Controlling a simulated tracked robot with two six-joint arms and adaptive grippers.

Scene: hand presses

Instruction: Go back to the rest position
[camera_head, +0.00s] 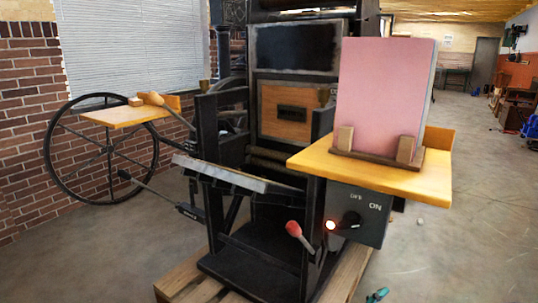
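A black hand press (255,200) stands in the middle of the head view on a wooden pallet (185,280). A lever with a red knob (293,229) sticks out low at its front. A dark switch box (360,213) marked OFF and ON is at the right, its black knob pointing toward ON, beside a glowing orange lamp (331,225). A pink stack of paper (384,95) stands upright on the right wooden shelf (325,168), held by wooden blocks. I see neither gripper clearly.
A spoked flywheel (50,150) and a small wooden tray (125,116) are at the left, near a brick wall. A small teal thing (377,295), not identifiable, shows at the bottom edge. The floor (470,240) at right is mostly clear.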

